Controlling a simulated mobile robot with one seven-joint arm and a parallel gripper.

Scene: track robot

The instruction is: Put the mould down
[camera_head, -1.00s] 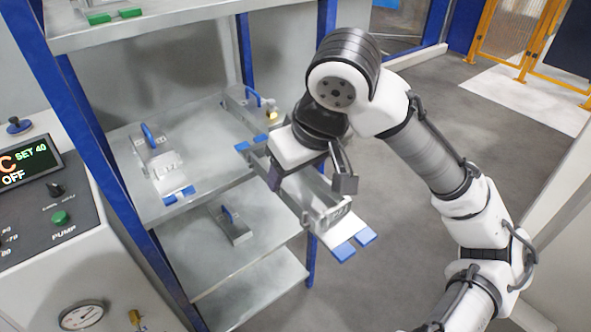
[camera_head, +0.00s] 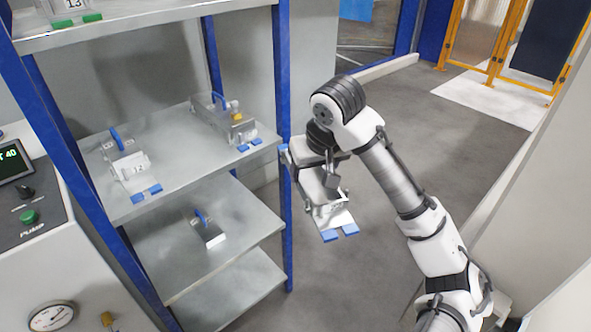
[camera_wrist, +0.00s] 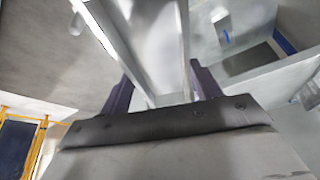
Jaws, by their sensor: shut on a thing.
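The mould (camera_head: 331,212) is a grey metal block with two blue tabs at its front lower end. My gripper (camera_head: 318,190) is shut on it and holds it in the air, in front and to the right of the shelf rack's right post in the head view. In the wrist view the mould's long metal body (camera_wrist: 150,45) runs up between the two dark fingers (camera_wrist: 158,88). Its far end is cut off there, and my gripper hides part of it in the head view.
The middle shelf (camera_head: 185,165) bears a mould with a blue handle at left (camera_head: 128,165) and another at back right (camera_head: 228,118); bare surface lies between them. A smaller block (camera_head: 207,232) is on the shelf below. Blue posts (camera_head: 283,110) edge the rack. A control panel (camera_head: 30,205) stands left.

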